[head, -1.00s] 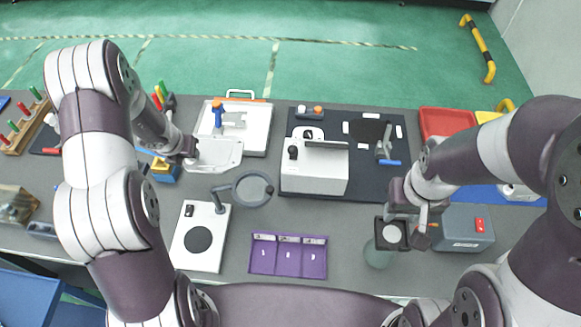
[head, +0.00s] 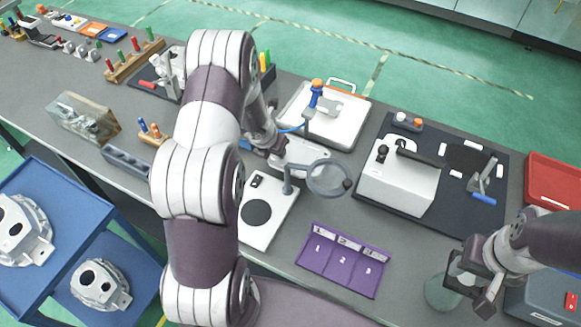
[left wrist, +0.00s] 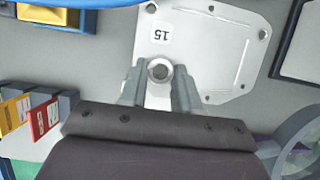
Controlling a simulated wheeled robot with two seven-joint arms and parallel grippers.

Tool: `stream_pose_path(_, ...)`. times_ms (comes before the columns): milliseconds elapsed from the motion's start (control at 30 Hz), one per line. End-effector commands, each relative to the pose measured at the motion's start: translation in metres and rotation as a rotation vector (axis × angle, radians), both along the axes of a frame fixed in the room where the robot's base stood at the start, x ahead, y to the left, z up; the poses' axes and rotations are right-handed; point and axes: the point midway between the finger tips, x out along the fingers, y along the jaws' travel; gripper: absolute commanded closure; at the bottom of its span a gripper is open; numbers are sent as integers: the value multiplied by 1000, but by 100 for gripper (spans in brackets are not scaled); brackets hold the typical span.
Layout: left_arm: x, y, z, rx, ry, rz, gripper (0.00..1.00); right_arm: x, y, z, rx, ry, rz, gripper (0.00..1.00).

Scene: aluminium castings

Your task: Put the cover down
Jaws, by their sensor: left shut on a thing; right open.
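The cover is a flat, pale metal plate with a label "15" and holes near its edges. It shows in the left wrist view (left wrist: 212,50) and partly in the head view (head: 308,152), between the white tray and the magnifier. My left gripper (left wrist: 158,78) is shut on the cover at a round boss near its edge. In the head view my left arm hides most of that gripper. I cannot tell whether the cover touches the table. My right gripper (head: 471,284) is open and empty, near a greenish glass jar (head: 441,292) at the lower right.
A round magnifier (head: 328,179) stands right in front of the cover. A white tray (head: 340,128) lies behind it. A white device (head: 400,183) is to the right, a purple numbered tray (head: 343,262) in front. Cast housings (head: 100,283) sit on a blue cart (head: 62,200) at left.

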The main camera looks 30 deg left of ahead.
Motion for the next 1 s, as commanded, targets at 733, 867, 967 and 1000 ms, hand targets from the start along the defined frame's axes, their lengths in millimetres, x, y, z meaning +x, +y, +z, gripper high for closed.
stream_pose_path(733,1,0,-63,1,-2,-1,62,0,0,-29,0,0,0,57)
stream_pose_path(867,1,0,-62,1,-2,-1,43,0,0,-28,0,0,0,57)
stream_pose_path(967,1,0,-62,1,-2,-1,43,0,0,-28,0,0,0,57)
stream_pose_path(1000,1,0,-62,1,-2,-1,43,0,0,-28,0,0,0,57)
